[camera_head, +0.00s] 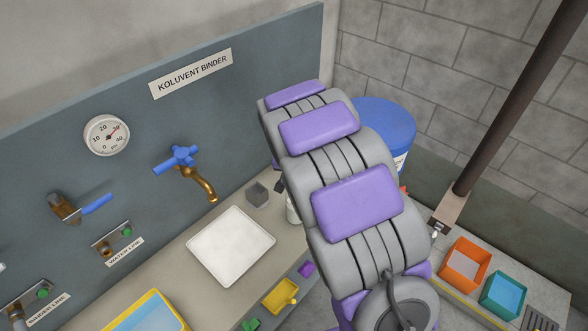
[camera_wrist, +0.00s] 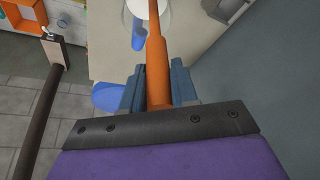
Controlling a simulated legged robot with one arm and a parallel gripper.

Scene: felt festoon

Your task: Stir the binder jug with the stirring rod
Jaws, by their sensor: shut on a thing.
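The orange stirring rod (camera_wrist: 155,55) is clamped between the two blue-grey fingers of my gripper (camera_wrist: 157,86) in the wrist view. It runs up and out of the top of that picture. A white round vessel (camera_wrist: 138,8), perhaps the binder jug, is cut off at the top, and the rod passes across it. I cannot tell whether the rod is inside it. In the head view, a sliver of a white vessel (camera_head: 293,210) shows beside my arm. My arm hides the gripper and rod there.
A white tray (camera_head: 231,245) lies on the bench, with a grey block (camera_head: 257,193) behind it and a brass tap (camera_head: 210,190) above. A blue drum (camera_head: 385,125) stands behind my arm. A dark pole (camera_head: 515,95) rises at right near orange (camera_head: 464,265) and green (camera_head: 503,294) boxes.

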